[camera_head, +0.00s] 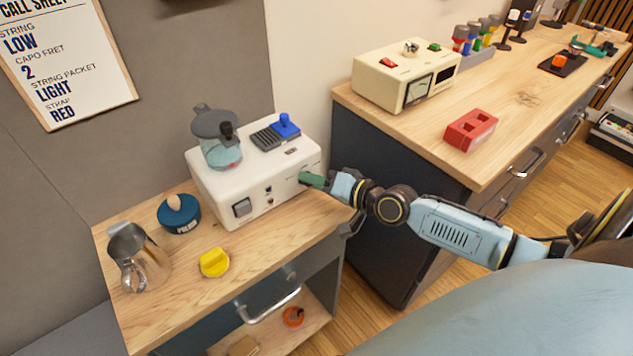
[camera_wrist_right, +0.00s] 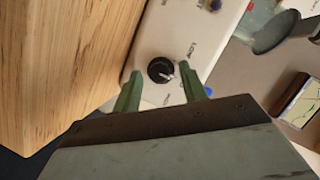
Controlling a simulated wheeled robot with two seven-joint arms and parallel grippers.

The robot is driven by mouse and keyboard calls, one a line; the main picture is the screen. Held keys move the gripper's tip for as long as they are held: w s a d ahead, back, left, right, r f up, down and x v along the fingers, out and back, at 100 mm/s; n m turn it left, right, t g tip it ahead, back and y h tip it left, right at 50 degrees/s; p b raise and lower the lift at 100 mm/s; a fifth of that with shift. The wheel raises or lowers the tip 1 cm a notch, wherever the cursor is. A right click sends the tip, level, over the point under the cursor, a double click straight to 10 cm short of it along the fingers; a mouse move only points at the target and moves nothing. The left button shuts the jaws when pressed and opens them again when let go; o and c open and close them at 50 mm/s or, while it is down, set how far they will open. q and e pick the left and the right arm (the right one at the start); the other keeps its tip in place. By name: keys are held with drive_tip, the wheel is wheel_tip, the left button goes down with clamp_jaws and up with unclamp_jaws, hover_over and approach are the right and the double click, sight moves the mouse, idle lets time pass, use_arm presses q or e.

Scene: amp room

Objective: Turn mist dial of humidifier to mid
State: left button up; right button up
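The humidifier (camera_head: 235,185) is a white box on the left wooden cabinet, with a clear tank (camera_head: 222,152) under a grey lid and a blue part on top. My right gripper (camera_head: 312,180) is at the box's right end. In the right wrist view, the black round dial (camera_wrist_right: 161,70) with a light pointer mark sits on the white face, with a LOW label beside it. The green fingers are apart, one on each side of the dial; I cannot tell whether they touch it. The head view does not show the dial clearly. My left gripper is not in view.
A metal pitcher (camera_head: 137,258), blue PULSE knob (camera_head: 179,214) and yellow knob (camera_head: 214,263) stand on the left cabinet (camera_head: 190,290). A cream metered box (camera_head: 405,75) and red block (camera_head: 471,130) are on the right counter, near my right arm.

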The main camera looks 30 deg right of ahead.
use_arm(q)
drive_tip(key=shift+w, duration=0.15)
use_arm(e)
drive_tip(key=shift+s, duration=0.1)
drive_tip(key=shift+s+d+r, duration=0.1)
drive_tip(key=shift+s+d, duration=0.1)
drive_tip(key=shift+s, duration=0.1)
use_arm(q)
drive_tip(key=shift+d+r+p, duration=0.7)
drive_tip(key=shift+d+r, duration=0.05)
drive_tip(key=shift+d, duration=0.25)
use_arm(e)
drive_tip(key=v, duration=1.2)
drive_tip(key=shift+s, duration=0.2)
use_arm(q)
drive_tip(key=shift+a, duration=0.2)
use_arm(e)
drive_tip(key=shift+d, duration=0.2)
